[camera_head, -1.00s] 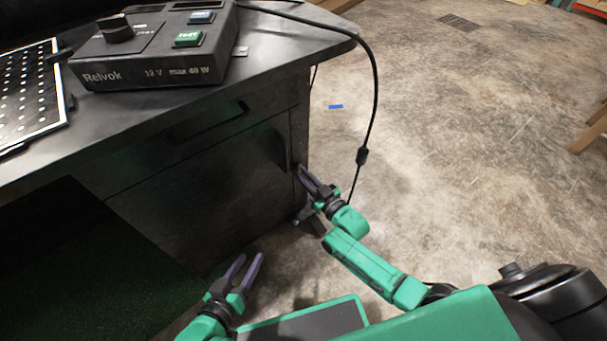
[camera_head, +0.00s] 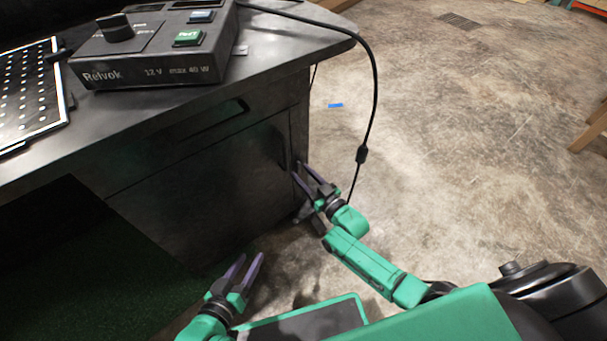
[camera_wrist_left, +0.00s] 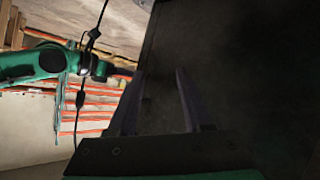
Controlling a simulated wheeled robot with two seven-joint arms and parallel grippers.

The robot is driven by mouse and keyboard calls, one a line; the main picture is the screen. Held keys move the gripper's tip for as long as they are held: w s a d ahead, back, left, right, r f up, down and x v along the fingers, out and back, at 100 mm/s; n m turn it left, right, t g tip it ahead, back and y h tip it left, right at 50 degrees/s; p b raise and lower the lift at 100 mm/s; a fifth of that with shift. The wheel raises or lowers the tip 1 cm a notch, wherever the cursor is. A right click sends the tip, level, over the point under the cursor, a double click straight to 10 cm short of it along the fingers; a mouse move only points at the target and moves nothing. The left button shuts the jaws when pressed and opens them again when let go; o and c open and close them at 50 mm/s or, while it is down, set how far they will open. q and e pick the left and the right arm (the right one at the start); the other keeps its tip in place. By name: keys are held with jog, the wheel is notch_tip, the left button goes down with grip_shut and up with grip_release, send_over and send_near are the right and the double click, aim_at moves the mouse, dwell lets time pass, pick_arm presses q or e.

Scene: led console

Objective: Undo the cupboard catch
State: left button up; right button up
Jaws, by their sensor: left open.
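The cupboard is the dark front under the desk, with a door (camera_head: 195,195) below a drawer. A dark upright handle-like piece (camera_head: 282,152) sits near the door's right edge. I cannot make out a separate catch. My right gripper (camera_head: 308,172) is beside the cupboard's right front edge, its fingers apart; I cannot tell whether it touches. My left gripper (camera_head: 247,264) is open and empty, low in front of the door. The left wrist view shows its two spread fingers (camera_wrist_left: 160,90) with a dark panel (camera_wrist_left: 245,70) beyond, and my right arm at the left.
A Relvok power unit (camera_head: 150,55) stands on the desk top (camera_head: 270,60), beside a perforated panel (camera_head: 28,95). A black cable (camera_head: 374,90) hangs from the desk's right side, close to my right gripper. Open concrete floor (camera_head: 460,130) lies to the right.

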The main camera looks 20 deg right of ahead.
pick_arm(q)
jog(key=a+r+m+g+y+p, duration=0.1)
jog(key=a+r+g+y+p, duration=0.1)
jog(key=a+r+g+p, duration=0.1)
jog(key=shift+a+r+g+p, duration=0.25)
jog(key=shift+a+g+p, duration=0.4)
jog(key=shift+a, duration=0.35)
pick_arm(e)
jog(key=v, duration=1.4)
jog(key=shift+s, duration=0.3)
pick_arm(q)
jog(key=shift+s, duration=0.1)
